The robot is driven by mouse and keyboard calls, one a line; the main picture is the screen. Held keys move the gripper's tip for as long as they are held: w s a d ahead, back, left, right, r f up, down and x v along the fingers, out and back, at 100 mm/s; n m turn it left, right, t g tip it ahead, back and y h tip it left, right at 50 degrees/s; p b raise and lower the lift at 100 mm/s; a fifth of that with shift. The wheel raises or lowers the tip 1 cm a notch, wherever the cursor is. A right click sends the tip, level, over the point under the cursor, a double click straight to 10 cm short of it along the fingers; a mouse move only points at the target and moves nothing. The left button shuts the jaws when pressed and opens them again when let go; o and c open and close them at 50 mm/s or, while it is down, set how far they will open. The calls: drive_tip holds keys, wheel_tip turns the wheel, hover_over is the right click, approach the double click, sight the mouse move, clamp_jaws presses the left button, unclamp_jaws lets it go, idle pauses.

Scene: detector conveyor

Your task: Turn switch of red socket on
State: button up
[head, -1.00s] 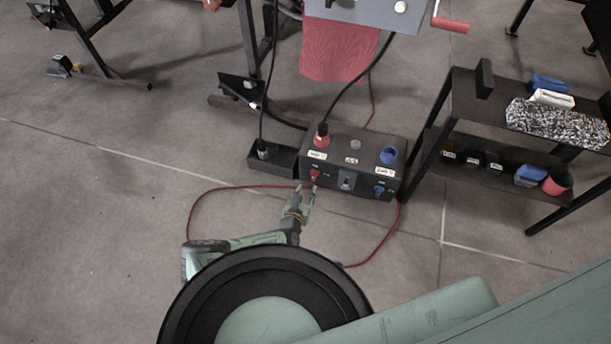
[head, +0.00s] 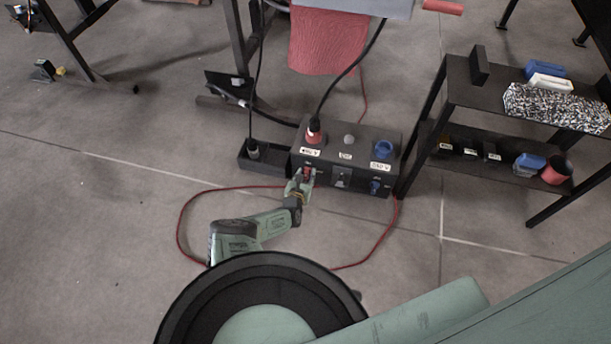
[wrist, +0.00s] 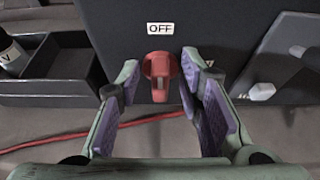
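A dark box (head: 352,142) stands on the floor with a red socket (head: 313,137) on its top left, and a black plug and cable rise from it. The red switch (head: 307,172) is on the box's front below that socket. In the wrist view the red switch (wrist: 160,76) is a round knob with its handle pointing down, under an "OFF" label (wrist: 160,29). My gripper (wrist: 161,66) is open, with one finger on each side of the knob; I cannot tell whether they touch it. In the head view my gripper (head: 303,182) partly covers the switch.
A blue socket (head: 383,149) and blue switch (head: 376,187) are on the box's right; a grey switch (head: 342,177) sits between. A black tray (head: 270,164) stands left of the box. A red cable (head: 180,222) loops on the floor. A black shelf (head: 455,95) stands right.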

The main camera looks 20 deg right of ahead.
clamp_jaws()
